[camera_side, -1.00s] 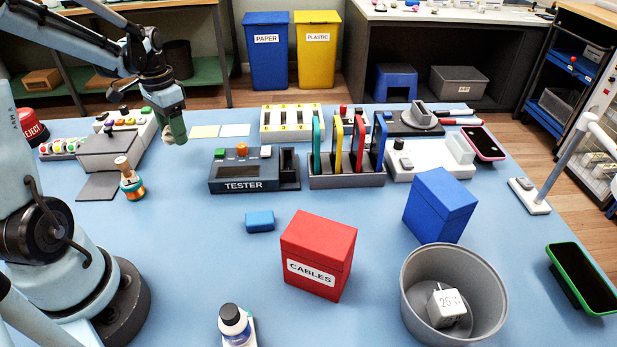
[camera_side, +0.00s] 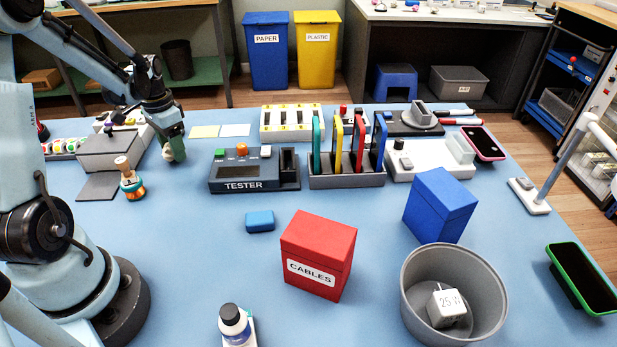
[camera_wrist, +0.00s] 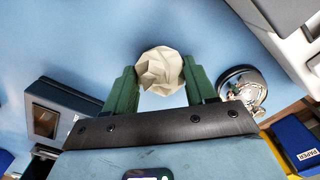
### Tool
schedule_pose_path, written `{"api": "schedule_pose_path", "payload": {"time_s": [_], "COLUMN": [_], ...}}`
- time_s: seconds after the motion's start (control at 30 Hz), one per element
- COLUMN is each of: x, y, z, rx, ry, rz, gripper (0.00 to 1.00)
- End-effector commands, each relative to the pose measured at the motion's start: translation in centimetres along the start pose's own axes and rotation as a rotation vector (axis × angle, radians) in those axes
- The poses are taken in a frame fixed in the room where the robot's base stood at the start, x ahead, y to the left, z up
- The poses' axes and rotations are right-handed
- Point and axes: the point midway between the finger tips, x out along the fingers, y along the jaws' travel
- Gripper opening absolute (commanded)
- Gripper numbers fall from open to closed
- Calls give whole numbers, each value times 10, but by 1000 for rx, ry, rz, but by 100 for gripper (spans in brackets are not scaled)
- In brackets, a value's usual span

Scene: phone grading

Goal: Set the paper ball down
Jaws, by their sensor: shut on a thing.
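The paper ball (camera_wrist: 161,71) is a crumpled off-white ball held between the two green fingers of my gripper (camera_wrist: 161,84) in the wrist view. My gripper is shut on it. In the side view my gripper (camera_side: 173,152) is low over the back left of the blue table (camera_side: 190,250), and only a sliver of the ball (camera_side: 168,154) shows beside the fingers. I cannot tell whether the ball touches the table.
The tester (camera_side: 240,172) stands right of my gripper. A grey box (camera_side: 108,152) and a wooden-handled stamp-like object (camera_side: 130,180) stand to its left. Sticky notes (camera_side: 204,131) lie behind.

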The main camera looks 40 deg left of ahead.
Motion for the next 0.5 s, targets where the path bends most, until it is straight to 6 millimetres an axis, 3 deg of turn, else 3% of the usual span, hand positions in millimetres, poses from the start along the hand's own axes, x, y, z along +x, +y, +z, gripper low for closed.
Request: {"api": "schedule_pose_path", "payload": {"time_s": [0.03, 0.07, 0.2, 0.5], "x": [2, 1, 1, 0], "y": [0, 0, 0, 0], "z": [0, 0, 0, 0], "rx": [0, 0, 0, 0], "ry": [0, 0, 0, 0], "rz": [0, 0, 0, 0], "gripper": [28, 60, 81, 81]}}
